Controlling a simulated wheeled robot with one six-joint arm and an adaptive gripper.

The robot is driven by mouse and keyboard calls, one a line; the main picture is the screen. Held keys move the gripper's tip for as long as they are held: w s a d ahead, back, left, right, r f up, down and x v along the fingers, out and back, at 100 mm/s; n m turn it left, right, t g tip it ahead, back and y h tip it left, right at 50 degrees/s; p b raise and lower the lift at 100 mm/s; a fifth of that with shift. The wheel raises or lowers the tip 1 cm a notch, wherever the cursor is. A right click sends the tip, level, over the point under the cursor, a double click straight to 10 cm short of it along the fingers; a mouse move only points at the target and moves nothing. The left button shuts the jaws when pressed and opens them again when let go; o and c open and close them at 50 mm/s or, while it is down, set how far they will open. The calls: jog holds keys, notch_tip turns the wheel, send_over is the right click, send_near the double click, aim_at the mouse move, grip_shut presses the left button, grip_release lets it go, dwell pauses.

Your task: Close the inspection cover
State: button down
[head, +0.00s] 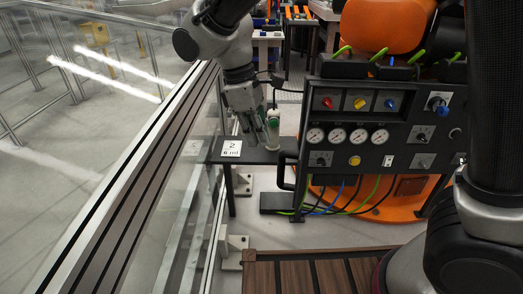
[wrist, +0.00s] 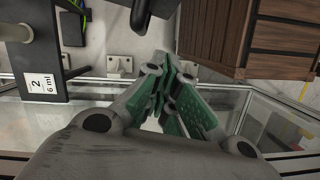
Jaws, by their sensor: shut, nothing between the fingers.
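The black control panel (head: 385,125) of the drive unit carries several gauges and knobs and stands upright right of my gripper. A black handle (head: 286,172) sticks out from its left edge; a dark bar-like part (wrist: 140,12) at the top of the wrist view may be the same handle. I cannot tell for sure which part is the inspection cover. My gripper (head: 257,137) hangs down left of the panel, apart from the handle. In the wrist view its green-padded fingers (wrist: 172,98) are together with nothing held.
A small black shelf (head: 255,156) with a "2 6 ml" label holds a white-and-green upright container (head: 272,130) beside my gripper. A glass barrier with a rail (head: 130,185) runs along the left. A brown slatted wooden surface (head: 325,276) lies in front. Cables hang below the panel.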

aim_at(284, 168)
jog(key=shift+s+d+f, duration=0.25)
jog(key=shift+d+f, duration=0.8)
jog(key=shift+f, duration=0.4)
jog(key=shift+s+d+f, duration=0.25)
jog(key=shift+d+f, duration=0.75)
jog(key=shift+f, duration=0.4)
jog(key=shift+s+d+f, duration=0.25)
jog(key=shift+d+f, duration=0.8)
jog(key=shift+f, duration=0.4)
jog(key=shift+d, duration=0.1)
